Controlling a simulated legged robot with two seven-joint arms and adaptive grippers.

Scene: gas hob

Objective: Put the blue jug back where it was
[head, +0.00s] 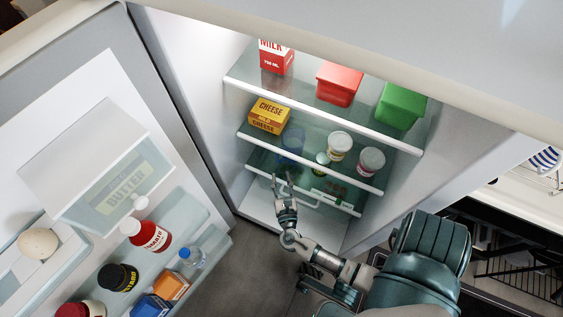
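My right gripper (282,184) is in front of the lower shelves, below the jug in the picture. Its fingers are spread with nothing seen between them, and it appears apart from the jug. My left gripper is not in view.
A milk carton (276,56), red container (339,83) and green container (400,105) stand on the top shelf (330,108). The open door (110,85) on the left holds bottles and boxes.

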